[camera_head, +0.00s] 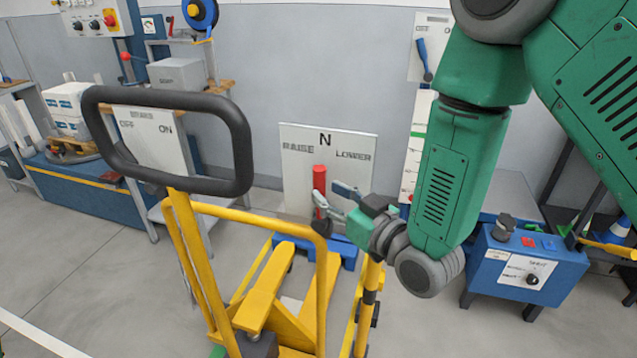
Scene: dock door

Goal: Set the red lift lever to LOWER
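The red lift lever (319,178) stands upright in front of a white panel (297,185) marked RAISE on the left, N at the top middle and LOWER on the right. The lever is below the N. My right gripper (328,190) reaches in from the right with its fingers apart. One finger overlaps the lever's lower part and the other is to the right of it. I cannot tell whether either finger touches the lever. The lever's base is partly hidden by the gripper. My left gripper is out of view.
A yellow pallet truck (260,290) with a black loop handle (245,150) stands in front, left of my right arm. A blue box with a knob (520,270) stands at the right. A blue bench (90,195) is at the left.

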